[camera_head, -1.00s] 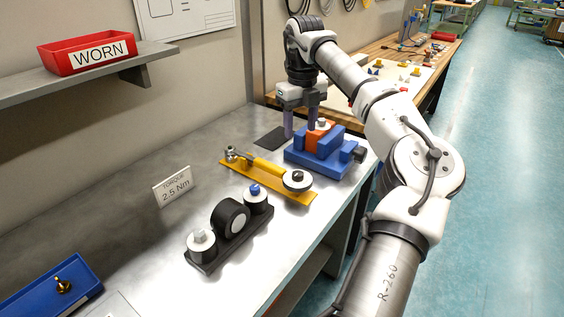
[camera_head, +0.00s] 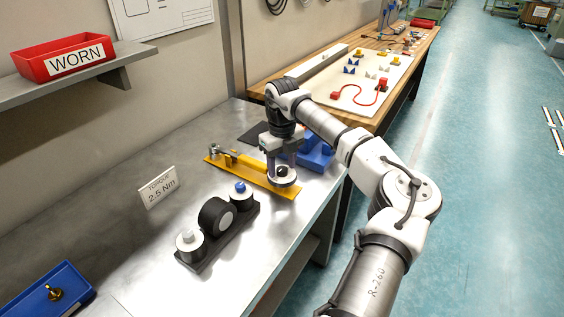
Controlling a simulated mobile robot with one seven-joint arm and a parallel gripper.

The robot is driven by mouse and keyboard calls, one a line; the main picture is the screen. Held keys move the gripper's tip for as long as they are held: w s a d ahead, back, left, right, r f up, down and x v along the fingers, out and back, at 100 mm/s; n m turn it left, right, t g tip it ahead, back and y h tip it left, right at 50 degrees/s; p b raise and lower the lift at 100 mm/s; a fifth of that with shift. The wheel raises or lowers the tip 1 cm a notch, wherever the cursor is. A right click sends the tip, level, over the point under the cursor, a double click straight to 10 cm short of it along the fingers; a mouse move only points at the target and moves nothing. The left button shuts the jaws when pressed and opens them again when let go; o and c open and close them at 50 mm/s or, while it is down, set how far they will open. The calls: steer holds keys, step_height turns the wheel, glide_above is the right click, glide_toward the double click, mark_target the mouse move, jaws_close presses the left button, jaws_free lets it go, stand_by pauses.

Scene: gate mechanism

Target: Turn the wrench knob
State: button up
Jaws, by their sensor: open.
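The yellow wrench fixture (camera_head: 245,174) lies on the metal bench. It has a yellow bar and a metal fitting (camera_head: 213,150) at its left end. A round dark knob (camera_head: 282,172) on a pale disc sits at its right end; I take this to be the wrench knob. My gripper (camera_head: 281,169) points down at this knob with its jaws open. Its fingers seem to be on either side of the knob, partly hiding it. I cannot tell whether they touch it.
A blue vise-like block (camera_head: 316,152) stands just behind my gripper, partly hidden. A black fixture with round knobs (camera_head: 216,217) stands in front. A blue tray (camera_head: 45,297) is at lower left, and a "2.5 Nm" sign (camera_head: 158,187) stands left. Bare bench lies between.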

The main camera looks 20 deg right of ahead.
steer(key=shift+f, duration=0.15)
steer(key=shift+c, duration=0.4)
steer(key=c, duration=0.9)
